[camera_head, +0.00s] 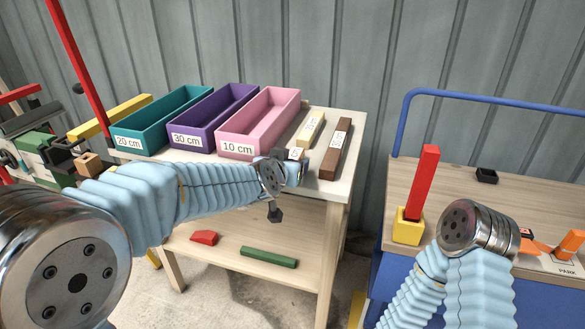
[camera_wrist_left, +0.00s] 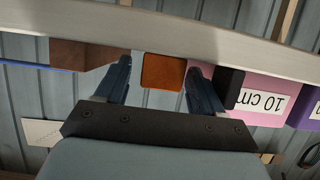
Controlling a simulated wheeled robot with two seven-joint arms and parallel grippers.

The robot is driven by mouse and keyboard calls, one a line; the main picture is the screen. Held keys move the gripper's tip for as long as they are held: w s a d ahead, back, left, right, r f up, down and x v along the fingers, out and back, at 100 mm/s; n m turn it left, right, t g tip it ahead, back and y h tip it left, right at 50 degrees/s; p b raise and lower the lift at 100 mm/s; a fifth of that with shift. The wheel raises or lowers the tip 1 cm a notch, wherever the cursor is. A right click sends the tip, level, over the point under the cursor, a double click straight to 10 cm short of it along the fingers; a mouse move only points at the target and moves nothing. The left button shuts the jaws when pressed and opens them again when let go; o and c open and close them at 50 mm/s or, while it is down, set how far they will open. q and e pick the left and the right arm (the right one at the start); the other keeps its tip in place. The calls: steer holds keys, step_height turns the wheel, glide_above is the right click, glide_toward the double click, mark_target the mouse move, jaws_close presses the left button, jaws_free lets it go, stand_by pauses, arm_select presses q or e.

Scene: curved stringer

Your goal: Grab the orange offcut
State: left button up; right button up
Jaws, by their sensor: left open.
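The orange offcut (camera_wrist_left: 163,73) shows in the left wrist view as a small orange-brown block face between my finger tips, near the table edge. In the head view my left gripper (camera_head: 293,171) is at the front edge of the wooden table, and the arm and gripper hide most or all of the offcut. My left gripper (camera_wrist_left: 158,67) is open, with one finger to each side of the block. A gap shows at the left finger; contact at the right finger is unclear. My right arm is over the right bench, its fingers hidden behind the wrist.
A pink bin (camera_head: 257,137), purple bin (camera_head: 213,132) and teal bin (camera_head: 160,133) stand left of the gripper. A yellow block (camera_head: 309,131) and a long brown block (camera_head: 333,160) lie close by. A red post (camera_head: 424,180) stands on the right bench (camera_head: 395,190).

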arm_select(q)
steer(key=shift+w+d+f, duration=0.15)
steer(key=shift+w+f, duration=0.05)
steer(key=shift+w, duration=0.3)
steer(key=c, duration=1.1)
steer(key=shift+r, duration=0.1)
